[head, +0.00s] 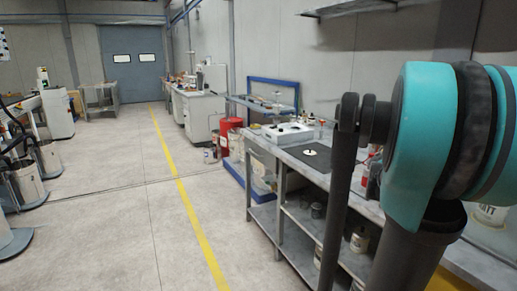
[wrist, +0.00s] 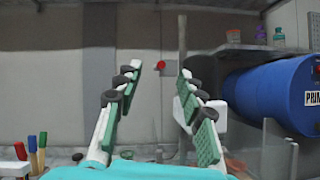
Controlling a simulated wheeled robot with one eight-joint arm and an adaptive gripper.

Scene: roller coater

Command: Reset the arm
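My gripper (wrist: 158,105) is in the wrist view, with its two green-padded fingers spread wide apart. Nothing is between the fingers; a grey wall with a small red round thing on it shows behind the gap. In the head view my teal and black arm fills the right side and hides part of the workbench. The gripper itself does not show in the head view.
A workbench (head: 296,154) with lower shelves runs along the right. A blue drum (wrist: 272,95) lies at the right in the wrist view, and brushes (wrist: 36,150) stand at lower left. A red bin (head: 224,136) stands beyond the bench.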

